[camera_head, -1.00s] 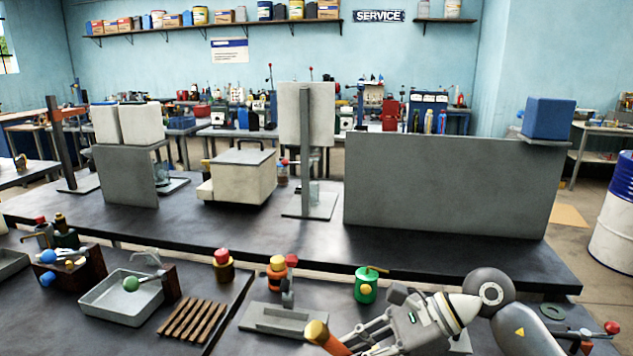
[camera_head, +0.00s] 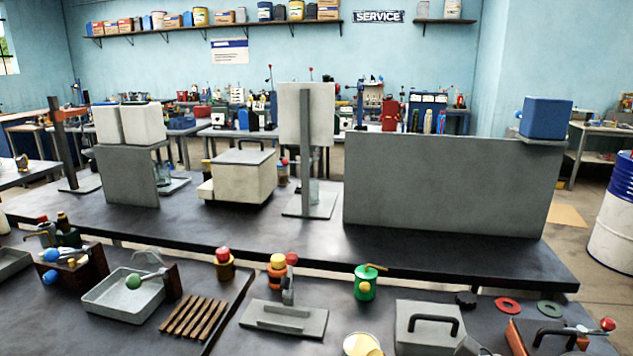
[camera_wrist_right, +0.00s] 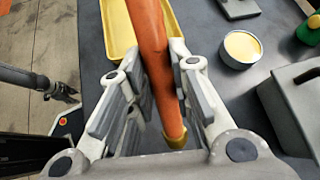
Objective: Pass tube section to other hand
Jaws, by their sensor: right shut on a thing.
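In the right wrist view my right gripper (camera_wrist_right: 150,65) is shut on an orange tube section (camera_wrist_right: 158,70). The tube runs lengthwise between the fingers. A brass-coloured end (camera_wrist_right: 175,139) lies close to the palm, and the far end leaves the top of the picture. In the head view neither the tube nor the fingers of my right gripper show.
Below the tube lies a yellow tray (camera_wrist_right: 119,35). Beside it stand an open can (camera_wrist_right: 241,48) with pale yellow contents and a grey handled box (camera_head: 430,328).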

